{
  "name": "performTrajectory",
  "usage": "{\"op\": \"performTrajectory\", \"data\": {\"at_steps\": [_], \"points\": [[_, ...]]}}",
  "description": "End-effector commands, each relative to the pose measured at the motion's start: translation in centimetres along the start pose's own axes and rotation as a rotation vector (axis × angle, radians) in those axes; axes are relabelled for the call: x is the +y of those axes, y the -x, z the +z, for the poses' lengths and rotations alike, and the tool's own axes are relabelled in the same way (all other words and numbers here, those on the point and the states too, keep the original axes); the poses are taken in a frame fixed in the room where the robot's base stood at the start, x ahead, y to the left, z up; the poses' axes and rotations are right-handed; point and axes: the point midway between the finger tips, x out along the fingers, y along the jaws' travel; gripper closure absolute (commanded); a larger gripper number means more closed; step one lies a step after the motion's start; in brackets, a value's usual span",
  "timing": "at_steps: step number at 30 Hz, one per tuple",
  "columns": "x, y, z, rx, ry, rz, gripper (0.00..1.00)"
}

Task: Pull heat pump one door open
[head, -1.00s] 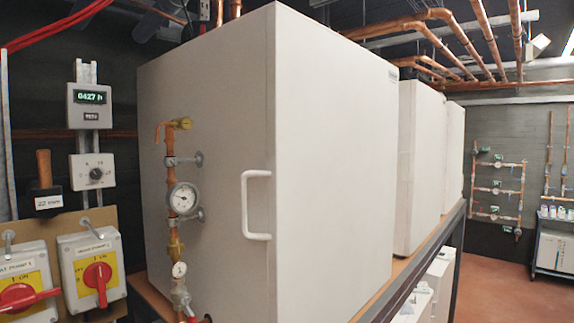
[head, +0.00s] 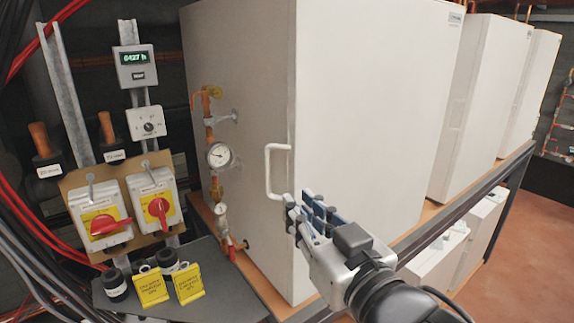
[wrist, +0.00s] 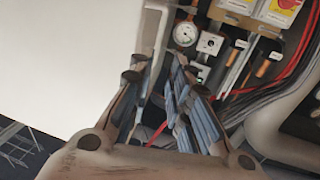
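The nearest large white heat pump cabinet (head: 365,110) stands on a wood-topped bench. Its door has a white bar handle (head: 270,170) at the left edge, and the door looks closed. My gripper (head: 308,212) is just right of the handle's lower end. In the wrist view the fingers of my gripper (wrist: 162,80) are apart, with the pale handle bar (wrist: 152,45) showing by the left fingertip. I cannot tell whether they touch it. The door's white face (wrist: 60,60) fills the left of the wrist view.
Copper piping with a pressure gauge (head: 219,155) runs down the cabinet's side, left of the handle. Isolators with red knobs (head: 158,207) and yellow tags (head: 152,287) are further left. More white cabinets (head: 475,100) stand at right. Red floor (head: 530,250) is clear at lower right.

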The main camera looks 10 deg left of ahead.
Motion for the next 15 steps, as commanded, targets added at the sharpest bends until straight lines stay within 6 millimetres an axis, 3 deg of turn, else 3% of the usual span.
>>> {"op": "performTrajectory", "data": {"at_steps": [15], "points": [[0.0, -10.0, 0.1, -0.003, 0.001, 0.002, 0.82]]}}
